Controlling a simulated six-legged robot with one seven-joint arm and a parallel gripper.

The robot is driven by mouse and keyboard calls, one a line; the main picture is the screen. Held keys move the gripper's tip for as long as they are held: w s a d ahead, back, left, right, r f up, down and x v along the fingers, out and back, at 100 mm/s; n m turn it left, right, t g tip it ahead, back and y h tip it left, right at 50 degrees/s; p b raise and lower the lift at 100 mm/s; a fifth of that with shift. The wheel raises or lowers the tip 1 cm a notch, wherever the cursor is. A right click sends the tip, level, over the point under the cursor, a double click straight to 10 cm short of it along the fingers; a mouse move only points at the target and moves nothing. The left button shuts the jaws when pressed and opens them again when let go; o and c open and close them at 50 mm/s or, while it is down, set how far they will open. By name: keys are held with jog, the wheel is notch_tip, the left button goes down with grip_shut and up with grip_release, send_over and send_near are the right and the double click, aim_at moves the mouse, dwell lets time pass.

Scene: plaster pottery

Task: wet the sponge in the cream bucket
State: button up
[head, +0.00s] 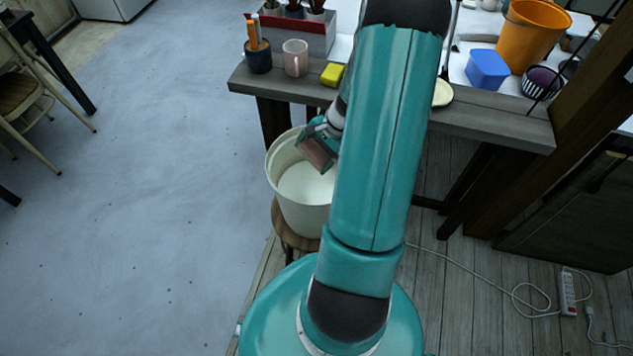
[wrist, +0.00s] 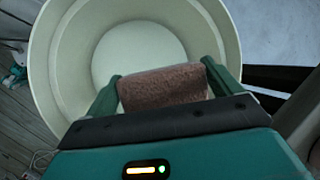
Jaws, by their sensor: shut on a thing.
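The cream bucket (head: 302,212) stands on a round wooden stool, partly hidden behind my arm in the head view. A pale, even surface shows inside it; I cannot tell whether it is liquid or the bucket's bottom. In the wrist view the bucket (wrist: 42,72) opens wide beyond my gripper. My gripper (head: 318,148) is at the bucket's mouth, pointing down into it. It is shut on a brownish-pink sponge (head: 317,154), held between both fingers. In the wrist view my gripper (wrist: 162,90) has the sponge (wrist: 160,88) squarely between its fingers, over the bucket's opening.
A grey wooden table (head: 488,118) stands just behind the bucket. On it are a yellow sponge (head: 332,75), a pink mug (head: 295,58), a dark cup (head: 258,57), a blue tub (head: 487,69) and an orange bucket (head: 533,35). A white power strip (head: 568,293) lies on the floor at right.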

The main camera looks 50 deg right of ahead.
aim_at(314, 152)
jog(key=shift+r, duration=2.75)
jog(key=shift+r, duration=2)
